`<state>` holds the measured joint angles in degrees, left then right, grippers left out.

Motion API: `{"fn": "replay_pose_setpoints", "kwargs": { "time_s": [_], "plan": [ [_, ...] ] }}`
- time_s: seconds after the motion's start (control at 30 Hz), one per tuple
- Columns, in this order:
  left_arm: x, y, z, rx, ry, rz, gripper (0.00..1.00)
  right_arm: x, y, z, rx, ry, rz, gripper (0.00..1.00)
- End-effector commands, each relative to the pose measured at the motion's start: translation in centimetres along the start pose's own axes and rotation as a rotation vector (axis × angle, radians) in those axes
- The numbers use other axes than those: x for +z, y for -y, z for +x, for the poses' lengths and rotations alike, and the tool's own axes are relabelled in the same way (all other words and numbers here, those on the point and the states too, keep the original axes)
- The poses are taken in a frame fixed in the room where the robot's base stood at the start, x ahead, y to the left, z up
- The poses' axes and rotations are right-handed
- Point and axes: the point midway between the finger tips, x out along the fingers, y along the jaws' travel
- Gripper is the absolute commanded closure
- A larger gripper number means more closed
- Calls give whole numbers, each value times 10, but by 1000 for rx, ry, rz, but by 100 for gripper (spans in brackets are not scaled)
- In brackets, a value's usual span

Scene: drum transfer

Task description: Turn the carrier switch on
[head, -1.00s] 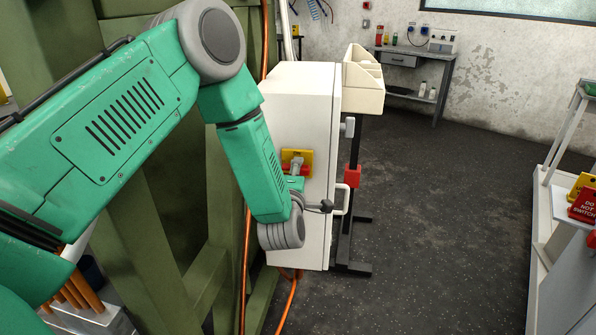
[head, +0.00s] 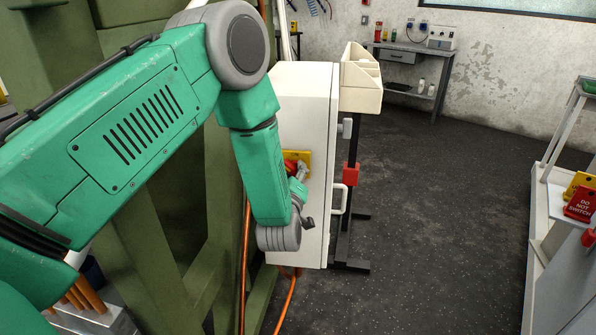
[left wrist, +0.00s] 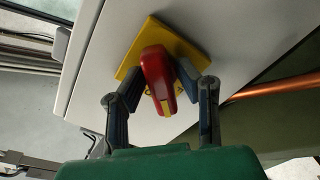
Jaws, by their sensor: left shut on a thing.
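The carrier switch has a red handle on a yellow plate (head: 304,157), mounted on the side of a white cabinet (head: 302,100). In the left wrist view its red handle (left wrist: 157,78) stands out from the yellow plate (left wrist: 185,50), which looks tilted there. My left gripper (head: 299,183) is at the switch, shut on the red handle, with one finger on each side in the left wrist view (left wrist: 158,82). In the head view my left wrist and gripper hide part of the handle. My right gripper is not in view.
A green steel frame (head: 165,215) stands close on the left of the cabinet. Orange cables (head: 286,305) run down beside it. A cream bin (head: 361,78) on a black stand is behind the cabinet. A red "do not switch" sign (head: 579,204) lies at right. The dark floor (head: 440,230) between is clear.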

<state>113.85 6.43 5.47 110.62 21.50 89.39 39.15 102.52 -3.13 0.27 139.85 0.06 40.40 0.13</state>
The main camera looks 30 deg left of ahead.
Motion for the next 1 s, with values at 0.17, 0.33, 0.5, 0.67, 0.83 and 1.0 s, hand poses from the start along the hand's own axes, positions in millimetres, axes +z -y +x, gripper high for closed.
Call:
{"fn": "replay_pose_setpoints", "kwargs": {
  "time_s": [0.17,0.33,0.5,0.67,0.83,1.0],
  "plan": [
    [-10,-4,5,5,-28,170,100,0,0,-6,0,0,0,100],
    [-10,-5,5,5,-29,331,100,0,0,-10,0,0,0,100],
    [-10,-6,5,5,-30,485,100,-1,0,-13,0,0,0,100],
    [-10,-7,5,4,-30,612,100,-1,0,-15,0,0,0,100],
    [-10,-7,4,3,-31,717,100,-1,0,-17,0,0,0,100],
    [-9,-8,4,4,-31,789,100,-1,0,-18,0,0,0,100]
  ]
}}
